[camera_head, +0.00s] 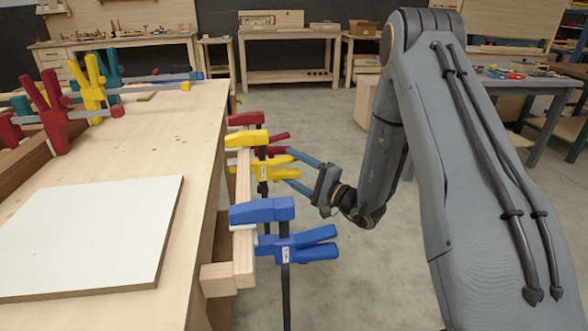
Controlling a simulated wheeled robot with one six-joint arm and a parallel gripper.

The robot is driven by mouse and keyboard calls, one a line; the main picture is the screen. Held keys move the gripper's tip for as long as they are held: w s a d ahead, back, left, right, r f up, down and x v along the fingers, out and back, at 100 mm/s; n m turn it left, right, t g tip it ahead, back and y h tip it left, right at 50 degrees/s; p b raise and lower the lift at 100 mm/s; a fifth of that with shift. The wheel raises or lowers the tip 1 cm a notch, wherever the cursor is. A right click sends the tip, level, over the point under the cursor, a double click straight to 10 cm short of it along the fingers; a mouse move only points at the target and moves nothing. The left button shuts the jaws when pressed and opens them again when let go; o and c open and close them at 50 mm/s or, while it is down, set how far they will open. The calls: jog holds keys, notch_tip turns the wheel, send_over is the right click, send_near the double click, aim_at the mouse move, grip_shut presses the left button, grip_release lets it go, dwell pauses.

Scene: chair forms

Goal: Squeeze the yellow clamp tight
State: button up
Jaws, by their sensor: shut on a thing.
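The yellow clamp (246,138) hangs at the bench's right edge, its upper jaw over a wooden bar (243,258). Its yellow handles (268,168) stick out to the right below the bar. My gripper (289,168) reaches in from the right, with one grey-blue finger above and one below these handles, shut on them. The exact contact at the fingertips is small and partly hidden. A red clamp (246,118) sits behind the yellow one and a blue clamp (262,211) in front, both on the same bar.
A white board (95,235) lies on the bench top (150,140). Several coloured clamps (93,95) stand at the bench's far left. My arm fills the right side. Open floor (305,110) lies behind the clamps, with other workbenches (290,75) at the back.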

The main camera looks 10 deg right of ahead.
jog(key=c, duration=0.6)
jog(key=o, duration=1)
jog(key=shift+a, duration=0.1)
jog(key=shift+c, duration=0.2)
jog(key=shift+f, duration=0.2)
jog(key=shift+s+f, duration=0.1)
jog(key=shift+f, duration=0.05)
jog(key=shift+a+f, duration=0.1)
jog(key=shift+a, duration=0.1)
jog(key=shift+a+b, duration=0.25)
jog(key=shift+b, duration=0.05)
jog(key=shift+a, duration=0.1)
jog(key=shift+c, duration=0.3)
